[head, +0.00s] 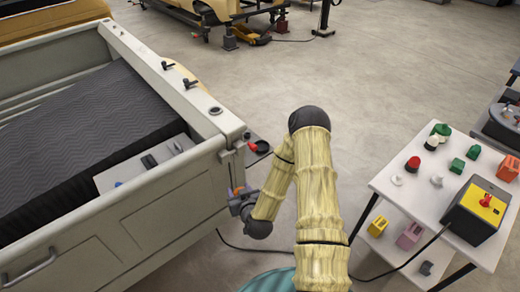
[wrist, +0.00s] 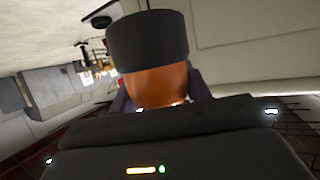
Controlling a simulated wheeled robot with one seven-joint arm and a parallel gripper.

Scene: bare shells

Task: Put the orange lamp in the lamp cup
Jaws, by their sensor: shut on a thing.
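The orange lamp (wrist: 156,83) has a rounded orange body and a wide black collar. It sits between the fingers of my gripper (wrist: 160,92) in the wrist view, and my gripper is shut on it. In the head view my gripper (head: 239,200) is low beside the rear corner of the pale truck bed, with a small bit of orange lamp (head: 237,190) showing. A dark round cup-like fitting (head: 261,147) is at that corner, above my gripper in the picture, with a red piece beside it. I cannot tell for sure that it is the lamp cup.
The truck bed wall (head: 150,200) stands close on the left of my gripper. A white table (head: 398,196) at the right holds several coloured parts and a yellow-topped box (head: 484,203). A dark cable runs across the floor. Open floor (head: 330,75) lies beyond my arm.

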